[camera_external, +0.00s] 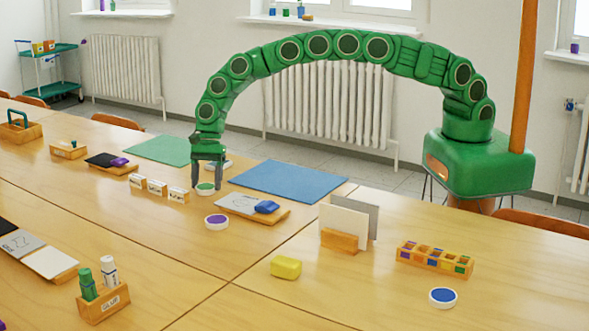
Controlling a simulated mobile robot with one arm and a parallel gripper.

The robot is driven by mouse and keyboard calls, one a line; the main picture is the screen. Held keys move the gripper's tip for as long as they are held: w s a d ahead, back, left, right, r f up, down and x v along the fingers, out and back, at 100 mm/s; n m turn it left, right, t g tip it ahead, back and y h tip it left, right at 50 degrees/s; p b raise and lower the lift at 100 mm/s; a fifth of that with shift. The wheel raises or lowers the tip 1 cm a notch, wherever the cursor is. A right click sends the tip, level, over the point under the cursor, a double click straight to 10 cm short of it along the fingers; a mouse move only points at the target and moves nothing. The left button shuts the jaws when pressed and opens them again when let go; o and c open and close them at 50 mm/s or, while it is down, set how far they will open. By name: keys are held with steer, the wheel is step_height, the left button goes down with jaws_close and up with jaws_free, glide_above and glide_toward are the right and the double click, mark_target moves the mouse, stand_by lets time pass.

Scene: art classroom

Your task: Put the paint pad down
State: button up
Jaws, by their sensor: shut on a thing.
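My gripper (208,180) points straight down over the middle of the table, its dark fingers shut on a round white paint pad with a green top (205,187). The pad is level and at or just above the table top; I cannot tell whether it touches. A like paint pad with a purple top (216,222) lies on the table just in front of it. Another with a blue top (442,297) lies at the front right.
Small white-fronted card holders (157,187) stand close left of my gripper. A board with a blue block (266,207) lies to the right, with a blue mat (288,181) behind. A green mat (158,150) lies back left. Bare wood (150,235) shows front left.

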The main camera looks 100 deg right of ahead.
steer(key=shift+f, duration=0.1)
steer(key=o, duration=1.1)
